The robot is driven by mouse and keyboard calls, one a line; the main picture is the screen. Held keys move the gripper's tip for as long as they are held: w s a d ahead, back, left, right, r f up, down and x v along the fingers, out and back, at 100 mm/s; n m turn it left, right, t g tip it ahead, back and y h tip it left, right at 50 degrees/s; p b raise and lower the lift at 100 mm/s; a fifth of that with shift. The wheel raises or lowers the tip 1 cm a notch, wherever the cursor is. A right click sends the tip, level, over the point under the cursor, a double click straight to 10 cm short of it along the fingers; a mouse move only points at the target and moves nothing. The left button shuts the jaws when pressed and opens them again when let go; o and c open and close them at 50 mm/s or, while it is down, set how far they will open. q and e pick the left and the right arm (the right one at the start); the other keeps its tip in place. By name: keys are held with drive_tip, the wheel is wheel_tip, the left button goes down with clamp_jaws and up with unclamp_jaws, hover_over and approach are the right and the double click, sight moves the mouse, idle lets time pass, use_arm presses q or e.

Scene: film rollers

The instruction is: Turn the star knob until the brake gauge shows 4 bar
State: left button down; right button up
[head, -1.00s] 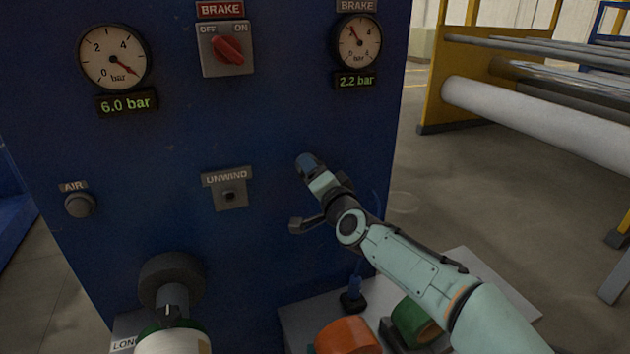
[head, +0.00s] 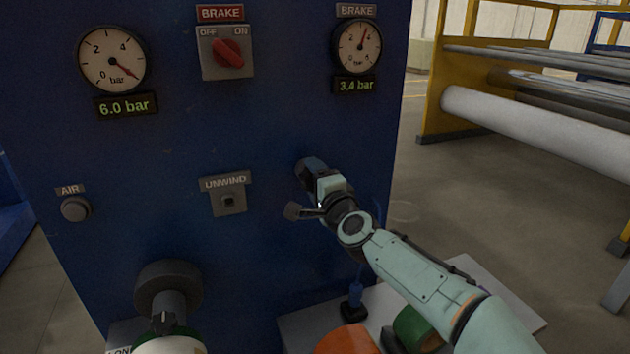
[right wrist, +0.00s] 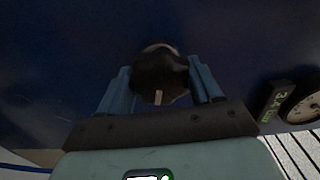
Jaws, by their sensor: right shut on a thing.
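The black star knob (right wrist: 160,76) shows in the right wrist view, sticking out from the blue panel between the two fingers of my right gripper (right wrist: 163,88). The fingers are shut on it. In the head view my right gripper (head: 312,170) is at the panel below the brake gauge and hides most of the knob. The brake gauge (head: 357,46) is at the panel's upper right. Its needle points up and slightly right, and the display (head: 355,86) under it reads 3.4 bar. My left gripper is not in view.
Another gauge (head: 113,60) at upper left reads 6.0 bar. A red brake switch (head: 228,53), an unwind socket (head: 228,202) and an air button (head: 75,208) are on the panel. Orange (head: 347,340) and green (head: 416,328) rolls lie below my right arm. A yellow roller frame stands right.

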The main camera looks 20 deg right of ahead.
drive_tip(key=o, duration=1)
drive_tip(key=s, duration=0.4)
drive_tip(key=s+b, duration=0.1)
drive_tip(key=s, duration=0.8)
drive_tip(key=shift+s+a, duration=0.2)
drive_tip(key=shift+a, duration=0.15)
